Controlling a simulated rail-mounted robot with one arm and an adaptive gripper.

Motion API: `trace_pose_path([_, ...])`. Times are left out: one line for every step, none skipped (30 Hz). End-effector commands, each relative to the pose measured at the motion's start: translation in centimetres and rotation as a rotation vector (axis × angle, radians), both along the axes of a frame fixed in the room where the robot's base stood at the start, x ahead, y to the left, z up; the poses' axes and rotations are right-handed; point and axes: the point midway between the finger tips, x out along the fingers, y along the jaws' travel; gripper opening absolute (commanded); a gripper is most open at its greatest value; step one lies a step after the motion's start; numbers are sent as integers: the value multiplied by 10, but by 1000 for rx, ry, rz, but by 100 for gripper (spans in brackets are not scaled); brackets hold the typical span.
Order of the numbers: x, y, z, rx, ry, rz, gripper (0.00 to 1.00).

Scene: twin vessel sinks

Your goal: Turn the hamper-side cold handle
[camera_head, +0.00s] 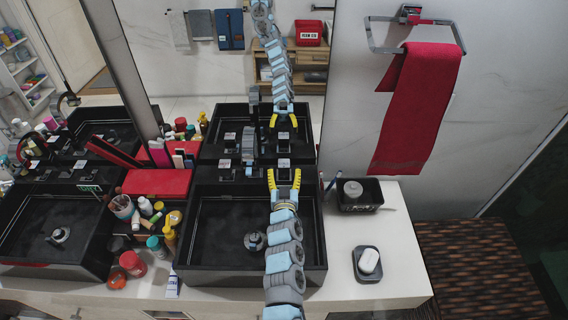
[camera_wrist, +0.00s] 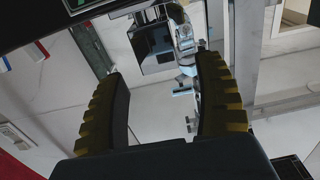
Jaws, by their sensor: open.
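The right black vessel sink (camera_head: 322,240) stands on the white counter. Its tall grey faucet (camera_head: 248,145) rises at the back, with a small light-labelled handle (camera_head: 284,162) to its right and another (camera_head: 229,164) to its left. The label text is too small to read. My gripper (camera_head: 284,172) reaches over this sink from the front, its yellow fingers spread just in front of the right handle. Contact cannot be told.
The mirror behind reflects my arm. Bottles and jars (camera_head: 145,210) crowd between the right sink and the left sink (camera_head: 25,268). A black tray (camera_head: 360,208) and a soap dish (camera_head: 368,278) lie to the right. A red towel (camera_head: 418,105) hangs above a brown woven surface (camera_head: 475,265).

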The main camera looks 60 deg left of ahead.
Motion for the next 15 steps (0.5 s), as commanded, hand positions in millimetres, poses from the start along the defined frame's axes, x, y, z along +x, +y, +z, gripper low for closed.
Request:
trace_pose_path([2, 6, 1, 1, 0, 0, 70])
trace_pose_path([4, 8, 1, 0, 0, 0, 70])
trace_pose_path([6, 11, 0, 0, 1, -1, 70])
trace_pose_path([7, 14, 0, -1, 2, -1, 70])
trace_pose_path([8, 16, 0, 0, 1, 0, 70])
trace_pose_path([9, 19, 1, 0, 0, 1, 70])
trace_pose_path([10, 22, 1, 1, 0, 2, 70])
trace_pose_path([11, 24, 1, 2, -1, 2, 70])
trace_pose_path([13, 26, 1, 1, 0, 1, 70])
trace_pose_path([14, 28, 1, 1, 0, 0, 70])
trace_pose_path([15, 30, 1, 1, 0, 0, 70])
trace_pose_path([16, 32, 1, 1, 0, 0, 70])
trace_pose_path([17, 33, 1, 1, 0, 0, 70])
trace_pose_path([17, 35, 1, 1, 0, 1, 70])
trace_pose_path([18, 36, 1, 1, 0, 1, 70])
